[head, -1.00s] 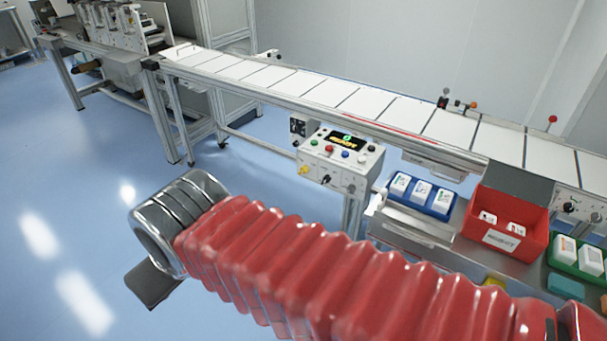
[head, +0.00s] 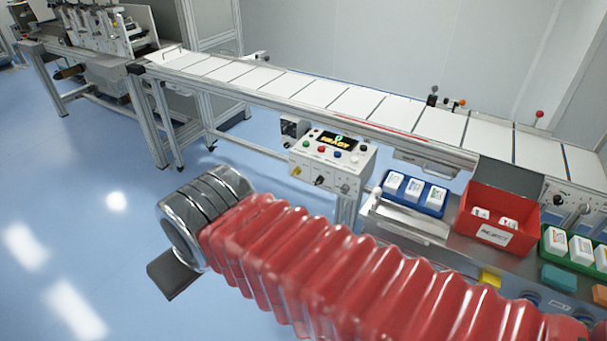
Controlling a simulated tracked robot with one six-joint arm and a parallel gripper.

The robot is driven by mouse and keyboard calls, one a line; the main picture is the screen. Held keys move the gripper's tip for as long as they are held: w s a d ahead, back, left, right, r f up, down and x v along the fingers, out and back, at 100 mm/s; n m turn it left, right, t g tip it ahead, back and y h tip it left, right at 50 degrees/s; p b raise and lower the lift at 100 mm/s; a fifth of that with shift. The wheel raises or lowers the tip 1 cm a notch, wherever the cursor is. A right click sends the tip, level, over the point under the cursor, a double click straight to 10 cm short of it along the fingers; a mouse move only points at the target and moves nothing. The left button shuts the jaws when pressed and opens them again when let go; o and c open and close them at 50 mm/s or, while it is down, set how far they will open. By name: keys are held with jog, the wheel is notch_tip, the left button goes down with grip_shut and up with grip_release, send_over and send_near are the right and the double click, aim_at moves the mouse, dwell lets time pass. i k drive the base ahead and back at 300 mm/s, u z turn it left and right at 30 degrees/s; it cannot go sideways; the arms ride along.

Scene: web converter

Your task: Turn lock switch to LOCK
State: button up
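A white control box (head: 330,160) with a lit display and coloured buttons stands in front of the conveyor. Its front face carries a yellow knob (head: 296,171), a black switch (head: 319,181) and a round metal fitting (head: 345,188). Their labels and positions are too small to read, so I cannot tell which is the lock switch or how it is set. My gripper (head: 174,274) shows as one dark, flat piece below the metal wrist, left of and nearer than the box, over the floor. It is apart from the box. Its finger opening is hidden.
A conveyor (head: 300,88) with white panels runs behind the box. To the right are a blue tray (head: 432,206) of small white packs, a red reject bin (head: 499,213) and a green tray (head: 553,255). Blue floor (head: 90,170) is free at the left.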

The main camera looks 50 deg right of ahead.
aim_at(297, 172)
jog(key=i, duration=1)
